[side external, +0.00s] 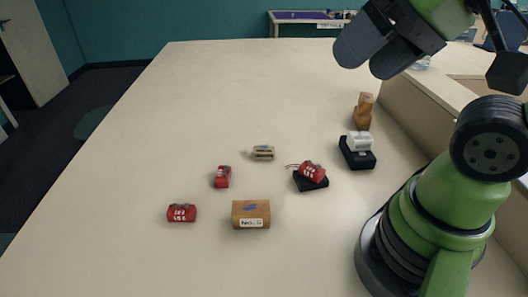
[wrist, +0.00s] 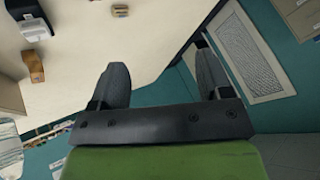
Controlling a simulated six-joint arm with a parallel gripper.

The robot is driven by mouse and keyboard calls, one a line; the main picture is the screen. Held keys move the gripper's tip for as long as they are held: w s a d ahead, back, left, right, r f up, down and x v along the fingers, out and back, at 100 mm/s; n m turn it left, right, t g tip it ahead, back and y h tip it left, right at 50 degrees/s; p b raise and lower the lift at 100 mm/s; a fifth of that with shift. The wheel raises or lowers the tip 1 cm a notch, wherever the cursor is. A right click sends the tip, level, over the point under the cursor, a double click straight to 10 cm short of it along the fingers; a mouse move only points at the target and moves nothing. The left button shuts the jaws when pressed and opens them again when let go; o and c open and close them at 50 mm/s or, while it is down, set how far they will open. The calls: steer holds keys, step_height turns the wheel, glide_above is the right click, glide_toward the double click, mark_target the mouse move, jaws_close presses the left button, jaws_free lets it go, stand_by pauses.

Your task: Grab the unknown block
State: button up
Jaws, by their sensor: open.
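No block is plainly marked as unknown, so I cannot tell which one is meant. A wooden block with a white label (side external: 251,214) lies at the front of the table. A brown wooden block (side external: 363,111) stands at the back right, and also shows at the left of the wrist view (wrist: 33,66). My gripper (side external: 364,62) is open and empty, high above the table's right side. Its two fingers show apart in the wrist view (wrist: 160,62).
Two red blocks (side external: 182,213) (side external: 222,177) lie at the left. Another red block (side external: 312,171) rests on a black base (side external: 311,186). A white piece (side external: 360,141) sits on a second black base (side external: 359,160). A raised ledge (side external: 425,110) borders the right.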

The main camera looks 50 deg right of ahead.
steer(key=shift+c, duration=1)
